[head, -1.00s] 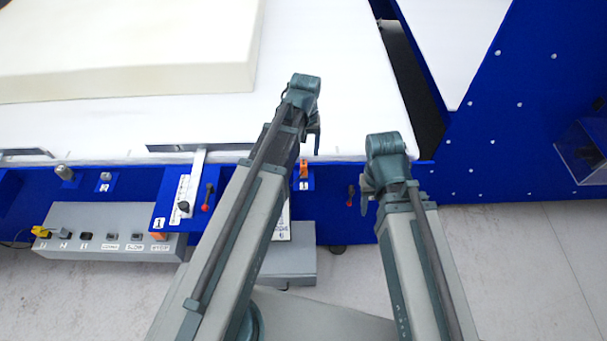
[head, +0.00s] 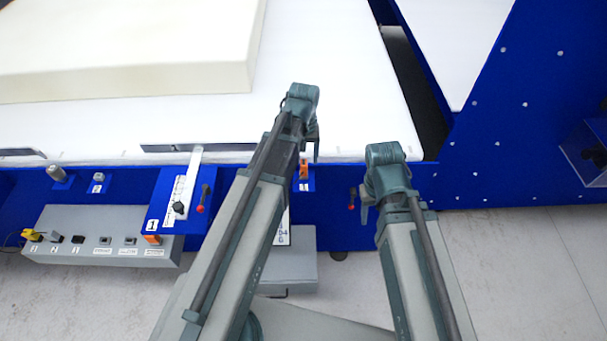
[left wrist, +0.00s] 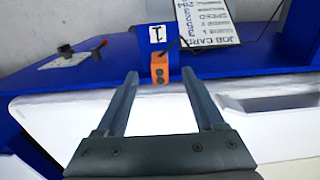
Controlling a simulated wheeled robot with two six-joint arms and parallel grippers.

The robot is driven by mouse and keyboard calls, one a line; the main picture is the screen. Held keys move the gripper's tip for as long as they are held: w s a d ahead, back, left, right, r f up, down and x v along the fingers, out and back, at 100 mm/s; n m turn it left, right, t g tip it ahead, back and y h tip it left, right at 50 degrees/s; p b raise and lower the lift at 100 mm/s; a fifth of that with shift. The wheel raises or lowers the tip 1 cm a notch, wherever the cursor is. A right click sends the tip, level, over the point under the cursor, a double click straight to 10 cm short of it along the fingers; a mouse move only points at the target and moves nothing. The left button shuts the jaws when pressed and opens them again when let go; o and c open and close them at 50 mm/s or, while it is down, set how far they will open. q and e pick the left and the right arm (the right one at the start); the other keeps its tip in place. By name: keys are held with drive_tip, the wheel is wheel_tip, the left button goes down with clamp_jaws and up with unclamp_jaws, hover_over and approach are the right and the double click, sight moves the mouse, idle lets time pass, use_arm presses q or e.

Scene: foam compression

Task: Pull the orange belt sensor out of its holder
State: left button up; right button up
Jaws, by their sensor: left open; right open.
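The orange belt sensor (head: 304,170) sits at the blue front rail, just right of my left forearm in the head view. In the left wrist view the orange sensor (left wrist: 160,68) is a small block with dark round spots, below a white label marked 1. Its holder is hard to make out. My left gripper (left wrist: 159,76) is open and empty, its fingers pointing at the sensor, which appears between the fingertips. I cannot tell how far ahead it is. My right gripper (head: 364,207) is open, to the right of the sensor in front of the rail.
A white belt surface (head: 320,110) carries a large cream foam block (head: 120,85). A slide scale plate (head: 182,195) with a red-tipped lever and another orange piece (head: 152,239) are left. A grey connector box (head: 100,222) stands below. A job card (left wrist: 208,22) shows in the wrist view.

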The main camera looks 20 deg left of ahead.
sight(304, 162)
use_arm(q)
wheel_tip(304, 162, down, 5)
drive_tip(key=b, duration=0.3)
drive_tip(key=shift+r, duration=0.2)
drive_tip(key=shift+r, duration=0.1)
idle(0.6)
clamp_jaws()
idle(0.9)
drive_tip(key=shift+r, duration=0.15)
idle(0.4)
drive_tip(key=shift+r+p, duration=2.85)
